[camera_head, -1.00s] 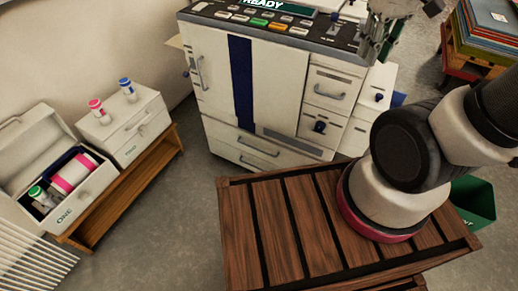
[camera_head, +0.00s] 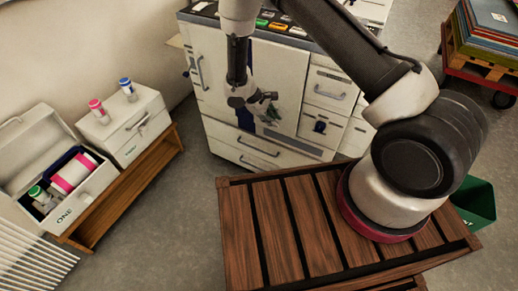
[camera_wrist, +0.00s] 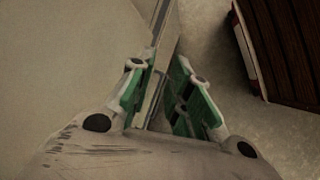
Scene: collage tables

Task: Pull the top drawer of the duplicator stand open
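The white duplicator (camera_head: 211,72) stands at the top centre of the head view. Below its main doors is the stand's upper wide drawer (camera_head: 229,137) with a grey bar handle (camera_head: 258,147); it looks shut. Another drawer with a handle (camera_head: 249,162) lies under it. My gripper (camera_head: 266,104) hangs in front of the machine's front, above the upper drawer's handle. In the wrist view, my gripper's green-padded fingers (camera_wrist: 162,70) are apart. A narrow pale edge shows in line between them; I cannot tell whether it is the handle. No grip on anything shows.
The slatted wooden top (camera_head: 296,225) under my arm is close in front of the machine. At left are a small white drawer box (camera_head: 131,133) with two bottles and an open white case (camera_head: 92,194). A green bin (camera_head: 474,203) stands at right. Grey floor (camera_head: 190,215) is open between.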

